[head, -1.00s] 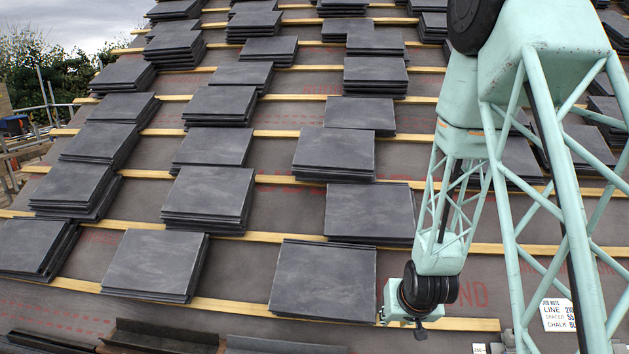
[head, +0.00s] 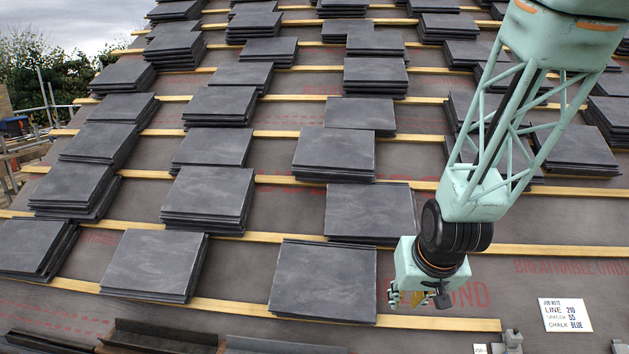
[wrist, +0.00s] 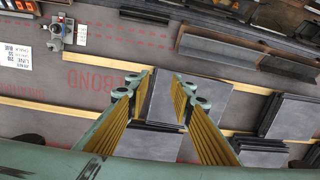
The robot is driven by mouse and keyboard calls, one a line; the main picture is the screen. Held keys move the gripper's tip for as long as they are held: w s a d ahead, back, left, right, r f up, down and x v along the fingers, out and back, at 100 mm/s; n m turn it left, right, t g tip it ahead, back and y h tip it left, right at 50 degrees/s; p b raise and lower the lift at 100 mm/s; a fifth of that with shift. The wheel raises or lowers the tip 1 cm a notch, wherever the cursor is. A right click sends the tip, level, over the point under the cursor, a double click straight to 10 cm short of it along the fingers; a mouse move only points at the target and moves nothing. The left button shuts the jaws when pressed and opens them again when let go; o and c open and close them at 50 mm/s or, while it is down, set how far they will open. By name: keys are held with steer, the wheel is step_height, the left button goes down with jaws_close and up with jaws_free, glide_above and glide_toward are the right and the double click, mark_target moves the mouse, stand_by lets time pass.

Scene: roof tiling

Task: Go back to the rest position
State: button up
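My gripper (head: 418,294) hangs over the lower right part of the roof in the head view, to the right of a stack of dark slate tiles (head: 323,281). In the wrist view its two yellow-padded fingers (wrist: 158,98) stand well apart, with nothing held between them. Dark tiles (wrist: 164,104) show beyond and below the gap, apart from the fingers. My arm comes down from the upper right in the head view.
Several tile stacks (head: 208,196) lie along wooden battens (head: 280,238) on grey underlay. A job note card (head: 565,315) lies at lower right, near a small grey tool (head: 511,341). Dark trough-like pieces (head: 165,338) lie along the bottom edge. Underlay right of my gripper is mostly clear.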

steer(key=s+r+b, duration=0.1)
steer(key=s+r, duration=1.2)
steer(key=s, duration=0.3)
steer(key=s+r, duration=0.3)
steer(key=s, duration=0.7)
steer(key=s+a+r+g+b, duration=0.1)
steer(key=s+r, duration=0.2)
steer(key=s, duration=0.7)
steer(key=shift+n+g, duration=0.3)
